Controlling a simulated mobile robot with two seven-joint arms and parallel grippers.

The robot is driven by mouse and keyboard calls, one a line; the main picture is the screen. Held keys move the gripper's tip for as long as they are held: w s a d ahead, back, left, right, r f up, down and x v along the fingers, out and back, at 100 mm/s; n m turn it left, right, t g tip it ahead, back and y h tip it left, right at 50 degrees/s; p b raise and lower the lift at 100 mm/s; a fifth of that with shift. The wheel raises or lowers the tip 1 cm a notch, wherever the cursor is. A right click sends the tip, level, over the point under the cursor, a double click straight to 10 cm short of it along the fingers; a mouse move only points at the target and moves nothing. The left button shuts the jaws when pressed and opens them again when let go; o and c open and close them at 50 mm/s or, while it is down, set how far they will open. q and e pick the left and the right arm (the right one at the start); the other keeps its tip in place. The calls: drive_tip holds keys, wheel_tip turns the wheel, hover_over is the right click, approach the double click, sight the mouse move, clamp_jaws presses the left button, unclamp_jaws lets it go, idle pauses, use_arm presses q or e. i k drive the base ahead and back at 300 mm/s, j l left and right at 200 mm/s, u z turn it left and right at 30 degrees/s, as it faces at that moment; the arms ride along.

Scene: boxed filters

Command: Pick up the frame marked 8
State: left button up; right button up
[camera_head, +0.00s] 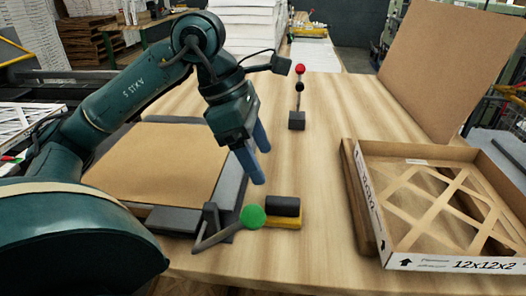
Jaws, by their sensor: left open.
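A square cardboard filter frame (436,264) with a tan diagonal lattice lies at the right of the table. Its near side is printed "12x12x2" beside an arrow. I cannot make out an 8 on it, and its right part runs out of the picture. My left gripper (262,167) has two blue fingers spread apart and pointing down. It is empty, left of the frame and clear of it, above the table near a small black and yellow block. My right gripper is not in view.
A grey-edged fixture with a brown board (165,165) lies at left, with a green button (252,216) and black and yellow block (283,212). A red-knobbed lever (299,95) stands at centre. A large cardboard panel (450,60) stands behind the frame. The table between is clear.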

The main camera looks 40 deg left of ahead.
sight(507, 198)
drive_tip(key=k, duration=1)
